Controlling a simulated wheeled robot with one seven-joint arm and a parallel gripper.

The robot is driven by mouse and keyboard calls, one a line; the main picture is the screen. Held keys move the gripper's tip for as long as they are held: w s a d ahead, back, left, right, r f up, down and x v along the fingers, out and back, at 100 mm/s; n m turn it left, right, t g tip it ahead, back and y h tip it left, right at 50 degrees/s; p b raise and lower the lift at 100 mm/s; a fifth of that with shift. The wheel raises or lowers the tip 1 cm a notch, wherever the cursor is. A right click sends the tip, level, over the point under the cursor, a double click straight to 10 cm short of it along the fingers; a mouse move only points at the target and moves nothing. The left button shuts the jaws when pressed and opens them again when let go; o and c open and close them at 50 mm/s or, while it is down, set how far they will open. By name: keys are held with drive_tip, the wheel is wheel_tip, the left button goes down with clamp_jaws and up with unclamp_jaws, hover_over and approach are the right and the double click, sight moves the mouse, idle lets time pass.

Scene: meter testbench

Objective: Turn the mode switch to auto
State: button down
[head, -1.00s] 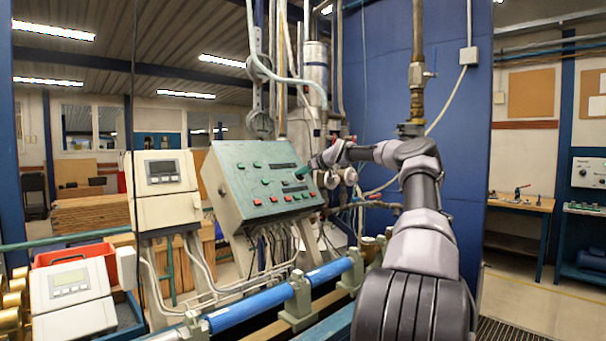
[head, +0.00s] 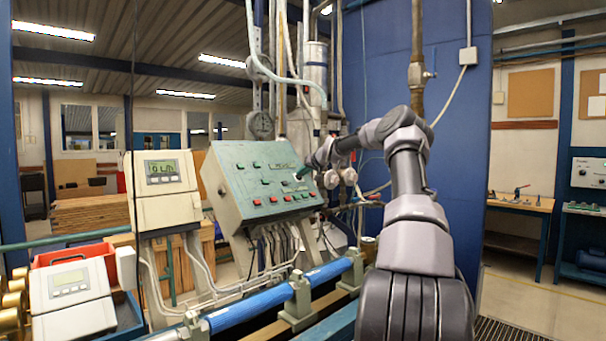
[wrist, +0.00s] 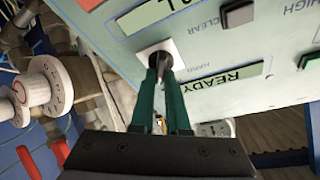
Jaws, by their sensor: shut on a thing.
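The mode switch (wrist: 167,55) is a small dark knob on a white square plate, seen in the wrist view on the pale green control panel (wrist: 215,55). The word HAND is printed near it. My gripper (wrist: 165,72) has its green fingers closed around the knob, which hides much of it. I cannot tell where the knob points. In the head view the control panel (head: 225,172) tilts on its stand, and my gripper (head: 300,174) meets its right side.
A READY display (wrist: 225,84) and dark push buttons (wrist: 237,13) are close to the switch. A white round dial (wrist: 45,88) is left of my fingers. A meter (head: 162,170) with a lit display stands left of the panel. A blue pipe (head: 250,312) runs in front.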

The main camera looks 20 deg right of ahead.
drive_tip(key=shift+m+h, duration=0.5)
drive_tip(key=shift+m, duration=0.8)
drive_tip(key=shift+f+m, duration=0.1)
drive_tip(key=shift+m, duration=0.2)
drive_tip(key=c, duration=0.9)
unclamp_jaws()
drive_tip(key=v, duration=1)
drive_tip(key=shift+s+r, duration=0.25)
drive_tip(key=shift+s, duration=0.05)
